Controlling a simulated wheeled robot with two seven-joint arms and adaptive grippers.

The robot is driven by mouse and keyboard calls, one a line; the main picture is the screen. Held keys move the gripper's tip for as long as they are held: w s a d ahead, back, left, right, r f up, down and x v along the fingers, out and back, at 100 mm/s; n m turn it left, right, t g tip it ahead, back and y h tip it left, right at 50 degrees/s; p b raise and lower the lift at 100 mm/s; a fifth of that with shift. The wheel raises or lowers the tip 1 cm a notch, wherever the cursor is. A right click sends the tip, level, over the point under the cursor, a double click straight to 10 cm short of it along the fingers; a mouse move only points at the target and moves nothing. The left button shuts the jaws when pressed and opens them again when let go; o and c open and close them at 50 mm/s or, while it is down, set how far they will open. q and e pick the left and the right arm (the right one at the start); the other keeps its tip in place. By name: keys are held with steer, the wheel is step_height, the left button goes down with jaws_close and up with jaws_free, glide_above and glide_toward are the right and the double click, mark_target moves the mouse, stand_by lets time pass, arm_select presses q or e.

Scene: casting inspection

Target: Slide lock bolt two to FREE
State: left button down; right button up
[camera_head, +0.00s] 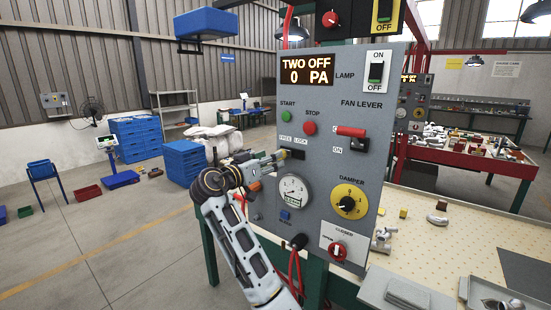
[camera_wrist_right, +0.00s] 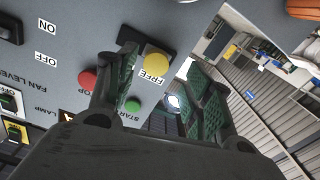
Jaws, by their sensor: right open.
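The grey control panel (camera_head: 335,185) carries a dark bolt slot (camera_head: 298,154) under the FREE label (camera_head: 285,141) and the LOCK label (camera_head: 301,139). In the right wrist view the bolt's round yellow knob (camera_wrist_right: 157,66) stands at the FREE label's end of the slot. My right gripper (camera_head: 280,158) is at the slot from the left and partly hides it. In the right wrist view its two fingers (camera_wrist_right: 160,92) are spread, with the knob between them, nearer the left finger. I cannot tell whether they touch it. My left gripper is not in view.
A green START button (camera_head: 286,116), a red STOP button (camera_head: 310,128) and a red fan lever (camera_head: 351,132) sit close around the slot. The display (camera_head: 307,69) reads TWO OFF, 0 PA.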

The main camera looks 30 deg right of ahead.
steer(key=v, duration=0.6)
steer(key=shift+a, duration=0.1)
stand_by(0.6)
